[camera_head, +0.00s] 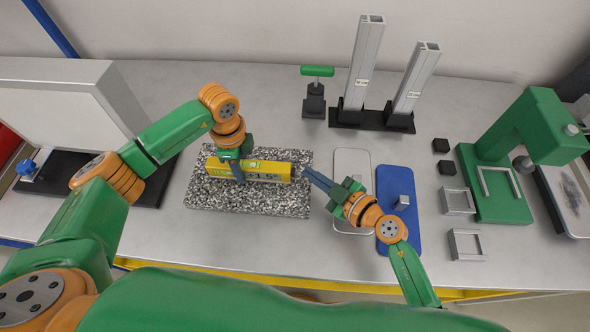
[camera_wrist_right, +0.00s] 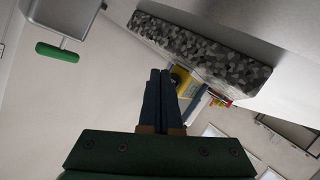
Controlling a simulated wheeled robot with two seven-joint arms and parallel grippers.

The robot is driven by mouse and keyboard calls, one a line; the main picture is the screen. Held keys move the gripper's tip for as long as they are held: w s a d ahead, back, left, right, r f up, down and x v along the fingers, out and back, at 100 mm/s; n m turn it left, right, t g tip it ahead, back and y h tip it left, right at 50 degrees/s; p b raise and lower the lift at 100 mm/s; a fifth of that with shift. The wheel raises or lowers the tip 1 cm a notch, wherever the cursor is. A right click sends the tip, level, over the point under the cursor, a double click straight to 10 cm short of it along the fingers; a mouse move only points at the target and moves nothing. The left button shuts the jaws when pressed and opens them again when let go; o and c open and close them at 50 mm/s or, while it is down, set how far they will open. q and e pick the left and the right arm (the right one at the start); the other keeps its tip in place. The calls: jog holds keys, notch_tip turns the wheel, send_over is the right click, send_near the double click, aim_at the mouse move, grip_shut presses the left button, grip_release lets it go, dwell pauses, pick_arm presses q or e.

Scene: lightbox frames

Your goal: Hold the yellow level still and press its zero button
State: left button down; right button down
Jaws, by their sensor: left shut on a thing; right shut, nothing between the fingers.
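The yellow level (camera_head: 268,171) lies on a speckled granite slab (camera_head: 215,196) in the head view, with a display reading on its front face toward the right. My left gripper (camera_head: 239,173) is shut on the level near its left part and hides some of it. My right gripper (camera_head: 307,171) is shut and empty, its tips close to the right end of the level. In the right wrist view the shut fingers (camera_wrist_right: 160,76) are beside a small visible part of the level (camera_wrist_right: 181,77); I cannot tell whether they touch it. I cannot make out the zero button.
Right of the slab lie a pale tray (camera_head: 351,165) and a blue mat (camera_head: 391,180) with a small metal block (camera_head: 402,202). Two metal columns (camera_head: 362,65) and a green-handled tool (camera_head: 316,90) stand behind. A green press-like stand (camera_head: 500,180) is at far right.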

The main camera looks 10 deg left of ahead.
jog(key=shift+a, duration=0.15)
jog(key=shift+a, duration=0.3)
jog(key=shift+a, duration=0.45)
dwell(0.7)
jog(key=shift+d, duration=0.9)
jog(key=shift+d, duration=0.1)
jog(key=shift+w+d, duration=0.15)
jog(key=shift+d, duration=2.3)
